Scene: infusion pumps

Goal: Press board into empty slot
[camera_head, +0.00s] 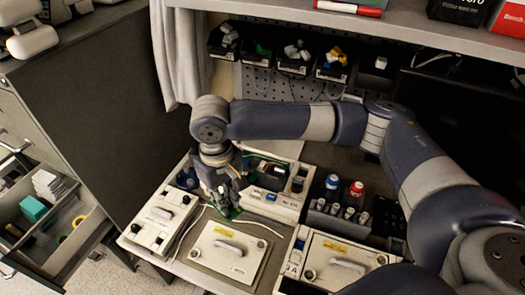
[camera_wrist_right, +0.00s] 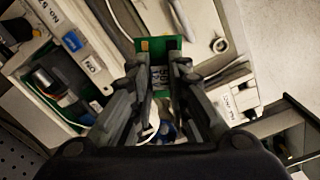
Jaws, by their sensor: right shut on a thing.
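My right gripper (camera_head: 225,203) points down over the bench and is shut on a green board (camera_head: 232,212). An open pump housing (camera_head: 273,204) lies just right of the gripper. In the right wrist view this housing (camera_wrist_right: 40,82) is at the left, apart from the board. The empty slot cannot be made out. My left gripper is not in view.
A cream cover panel (camera_head: 228,255) with a handle lies in front of the gripper, with a white cable beside it. Another cream unit (camera_head: 162,219) is to the left. A black holder (camera_head: 338,217) with bottles stands right. Parts bins (camera_head: 294,60) line the back.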

